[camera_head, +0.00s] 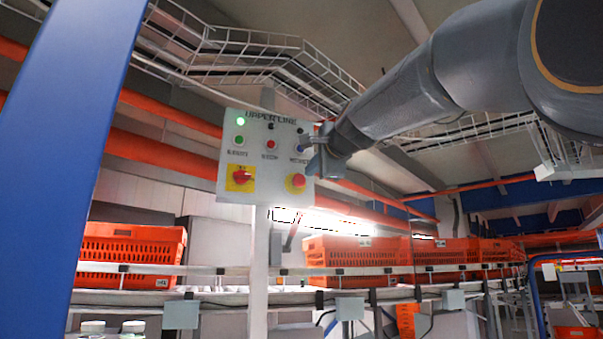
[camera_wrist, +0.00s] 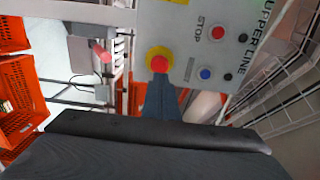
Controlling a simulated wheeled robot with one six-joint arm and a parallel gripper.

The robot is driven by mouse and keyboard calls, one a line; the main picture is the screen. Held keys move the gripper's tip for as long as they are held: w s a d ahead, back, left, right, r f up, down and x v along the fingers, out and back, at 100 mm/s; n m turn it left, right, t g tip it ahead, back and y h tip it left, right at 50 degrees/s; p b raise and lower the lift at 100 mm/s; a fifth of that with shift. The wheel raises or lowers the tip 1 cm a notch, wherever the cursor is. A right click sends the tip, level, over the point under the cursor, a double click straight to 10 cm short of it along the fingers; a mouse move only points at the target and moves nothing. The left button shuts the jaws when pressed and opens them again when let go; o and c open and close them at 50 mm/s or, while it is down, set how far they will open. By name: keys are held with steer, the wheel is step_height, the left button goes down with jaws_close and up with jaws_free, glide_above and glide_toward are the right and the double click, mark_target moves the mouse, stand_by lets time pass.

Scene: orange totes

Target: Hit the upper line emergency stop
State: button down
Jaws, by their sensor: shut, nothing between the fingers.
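The control panel labelled "UPPER LINE" (camera_head: 267,160) is a pale box on a white post. Its emergency stop, a red mushroom button on a yellow round base (camera_head: 298,181), sits at the lower right. In the wrist view the red button (camera_wrist: 159,64) is just beyond my shut fingertips (camera_wrist: 161,80), in line with them. In the head view my gripper (camera_head: 318,160) is at the panel's right edge, near the button and slightly above it. I cannot tell whether the fingers touch it. A green lamp (camera_head: 240,121) is lit at the panel's top left.
A red rotary switch on a yellow plate (camera_head: 240,178) is at the panel's lower left. Green, red and blue buttons sit above. Orange totes (camera_head: 130,253) stand on the conveyor behind. A wire cable tray (camera_head: 250,45) runs overhead. A blue post (camera_head: 85,150) stands at left.

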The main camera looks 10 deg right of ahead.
mark_target(300, 179)
steer(key=w, duration=0.2)
steer(key=w+p, duration=0.1)
steer(key=w, duration=0.1)
steer(key=w+p, duration=0.1)
steer(key=w, duration=0.1)
steer(key=shift+w+a, duration=0.35)
steer(key=shift+a, duration=0.05)
steer(key=shift+p, duration=0.3)
